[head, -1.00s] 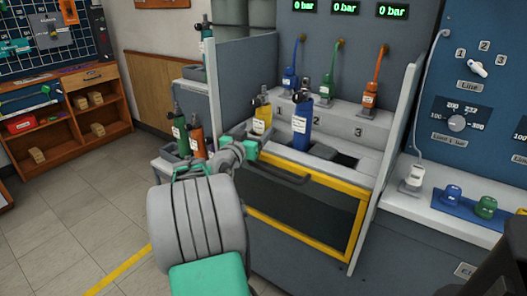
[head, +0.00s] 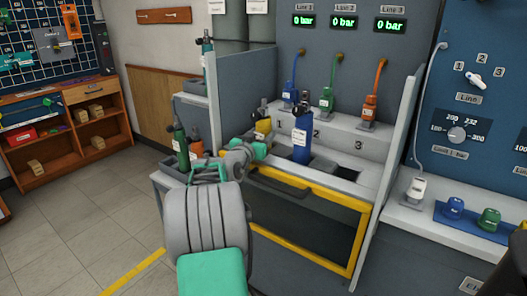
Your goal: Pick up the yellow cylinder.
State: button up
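The yellow cylinder (head: 263,126), with a black valve on top, stands at the left of the bench near the slot marked 1. Its lower part is hidden behind my gripper (head: 262,142). My gripper, at the end of my grey and teal arm, is right in front of the cylinder in the head view. Its fingers are too small and covered to tell whether they are open or touching the cylinder.
A blue cylinder (head: 301,143) stands close on the right, by slot 2. The bench has side panels (head: 394,150) and a yellow-framed front door (head: 310,230) with a handle. Green (head: 181,148) and orange (head: 197,149) cylinders stand to the left. Floor at left is clear.

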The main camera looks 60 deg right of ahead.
grip_shut()
notch_tip(320, 180, up, 18)
jog(key=p, duration=0.4)
jog(key=shift+r, duration=0.25)
